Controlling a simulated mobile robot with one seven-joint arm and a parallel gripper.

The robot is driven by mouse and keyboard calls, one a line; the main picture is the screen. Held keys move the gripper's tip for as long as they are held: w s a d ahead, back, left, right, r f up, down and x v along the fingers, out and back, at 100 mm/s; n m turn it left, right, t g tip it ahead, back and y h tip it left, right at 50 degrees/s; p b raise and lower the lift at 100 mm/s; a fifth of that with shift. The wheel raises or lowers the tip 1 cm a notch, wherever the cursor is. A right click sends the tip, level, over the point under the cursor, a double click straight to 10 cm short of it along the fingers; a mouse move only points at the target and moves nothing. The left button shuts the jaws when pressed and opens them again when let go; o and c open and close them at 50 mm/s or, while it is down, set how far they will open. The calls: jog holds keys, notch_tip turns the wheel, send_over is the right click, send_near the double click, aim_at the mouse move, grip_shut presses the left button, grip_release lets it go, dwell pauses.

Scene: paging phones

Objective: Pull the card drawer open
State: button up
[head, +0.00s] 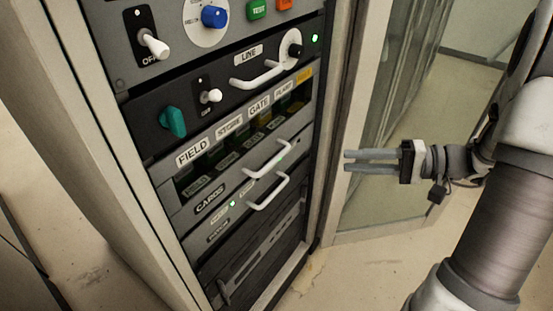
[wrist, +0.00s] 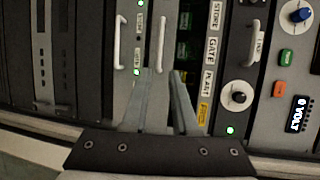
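The card drawer (head: 238,183) is a grey panel labelled CARDS in the rack. Its white bar handle (head: 280,158) stands out at the panel's right part. In the wrist view, where the rack looks turned sideways, the handle (wrist: 162,43) lies just beyond the fingertips, near the gap between them. My gripper (head: 347,161) points left at the rack, right of the handle and clearly apart from it in the head view. Its two grey fingers (wrist: 165,73) are parted and nothing is between them. The drawer front looks level with the panels around it.
A second, similar handle (head: 269,193) sits just below on another panel. Above are the FIELD, STORE, GATE and PLANT row, a LINE panel with handle (head: 258,77), and switches. The rack's side post (head: 347,88) and an open glazed door (head: 415,110) stand on the right.

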aim_at(278, 160)
jog(key=b+x, duration=0.2)
jog(key=x, duration=1.5)
jog(key=shift+a, duration=0.15)
grip_shut()
dwell(0.7)
